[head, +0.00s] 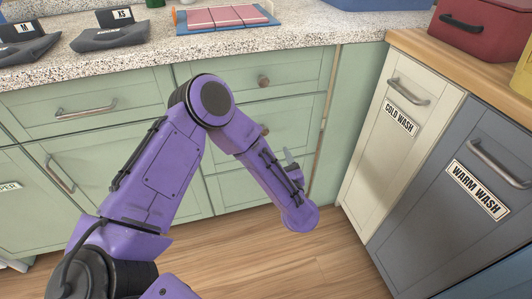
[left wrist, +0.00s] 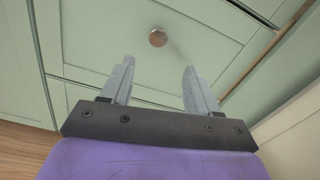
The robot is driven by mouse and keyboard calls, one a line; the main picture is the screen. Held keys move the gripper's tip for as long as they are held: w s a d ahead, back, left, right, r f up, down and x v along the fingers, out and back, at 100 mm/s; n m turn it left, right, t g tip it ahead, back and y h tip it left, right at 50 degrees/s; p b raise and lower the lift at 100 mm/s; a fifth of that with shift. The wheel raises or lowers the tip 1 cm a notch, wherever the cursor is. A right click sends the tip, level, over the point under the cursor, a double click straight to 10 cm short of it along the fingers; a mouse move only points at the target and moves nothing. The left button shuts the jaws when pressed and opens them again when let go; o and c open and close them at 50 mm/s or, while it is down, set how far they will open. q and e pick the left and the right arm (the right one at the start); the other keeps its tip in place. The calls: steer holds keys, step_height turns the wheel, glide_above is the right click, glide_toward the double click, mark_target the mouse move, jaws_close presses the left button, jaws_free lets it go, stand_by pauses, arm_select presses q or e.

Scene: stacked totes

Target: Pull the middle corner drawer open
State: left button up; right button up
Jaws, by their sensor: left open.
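The corner drawer stack is pale green. Its middle drawer (head: 285,117) has a round knob (head: 265,130), partly hidden behind my purple left arm in the head view. The drawer looks closed. My left gripper (head: 288,156) is low in front of the corner drawers, mostly hidden by its own wrist in the head view. In the left wrist view my left gripper (left wrist: 157,72) is open and empty. A round brownish knob (left wrist: 157,38) on a green drawer front lies beyond the fingertips, roughly between them, not touched. My right gripper is not in view.
The top corner drawer (head: 300,72) has its own knob (head: 263,81). A speckled counter (head: 330,25) overhangs above. To the right stand the cold wash (head: 385,150) and warm wash (head: 450,215) fronts with bar handles. Wooden floor (head: 330,265) is clear below.

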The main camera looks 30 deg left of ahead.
mark_target(264, 132)
arm_select(q)
steer(key=shift+n, duration=0.5)
steer(key=x, duration=1)
steer(key=shift+a+r, duration=0.25)
steer(key=shift+a, duration=0.2)
steer(key=shift+c, duration=0.2)
jaws_close()
